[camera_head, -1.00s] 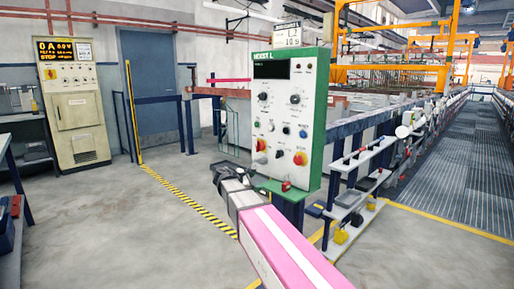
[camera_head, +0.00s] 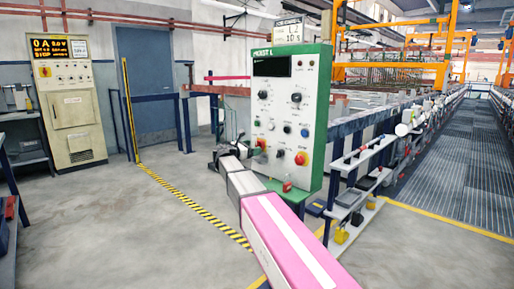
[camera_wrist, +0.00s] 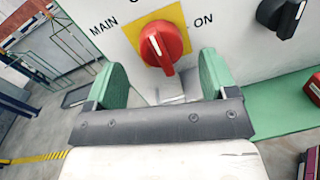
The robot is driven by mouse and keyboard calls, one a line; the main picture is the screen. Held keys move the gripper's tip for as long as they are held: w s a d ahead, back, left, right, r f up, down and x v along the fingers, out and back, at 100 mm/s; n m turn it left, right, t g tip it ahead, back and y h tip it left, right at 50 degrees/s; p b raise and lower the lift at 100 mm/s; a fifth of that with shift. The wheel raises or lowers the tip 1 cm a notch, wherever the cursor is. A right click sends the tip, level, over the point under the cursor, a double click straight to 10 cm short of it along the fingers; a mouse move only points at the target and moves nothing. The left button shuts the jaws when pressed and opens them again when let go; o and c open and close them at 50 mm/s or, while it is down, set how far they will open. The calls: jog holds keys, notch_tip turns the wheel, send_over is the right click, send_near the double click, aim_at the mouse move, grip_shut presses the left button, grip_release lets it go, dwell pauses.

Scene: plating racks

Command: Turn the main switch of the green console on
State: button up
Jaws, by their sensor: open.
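The green console (camera_head: 322,115) stands upright in the middle of the head view, with a white front panel. Its main switch (camera_wrist: 166,46) is a red rotary knob on a yellow plate, between the words MAIN and ON in the wrist view. A white line marks the knob's grip. In the head view the switch is largely hidden behind my gripper (camera_head: 252,147). I cannot tell whether either finger touches the panel.
A black knob (camera_wrist: 283,14) sits right of the switch. A green ledge (camera_wrist: 280,108) juts out below. A beige cabinet (camera_head: 75,110) stands far left.

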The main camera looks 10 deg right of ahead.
jog(key=shift+x, duration=1.75)
jog(key=c, duration=0.9)
